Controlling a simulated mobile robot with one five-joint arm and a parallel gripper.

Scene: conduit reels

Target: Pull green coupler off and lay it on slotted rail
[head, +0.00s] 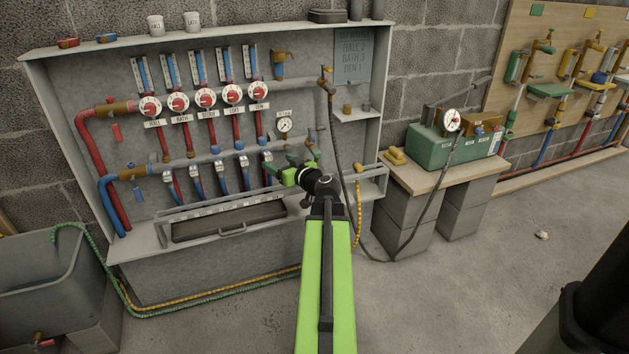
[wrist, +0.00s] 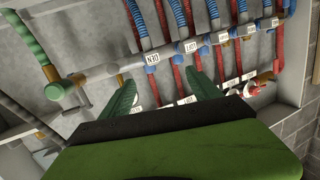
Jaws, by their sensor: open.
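A pale notched strip (head: 222,211), apparently the slotted rail, runs along the cabinet front.
Red and blue pipes with valves (head: 204,97) and a gauge (head: 285,125) crowd the cabinet. A dark hose (head: 343,150) hangs right of my gripper. A green test pump (head: 440,145) stands on a bench at right. The floor in front is mostly clear.

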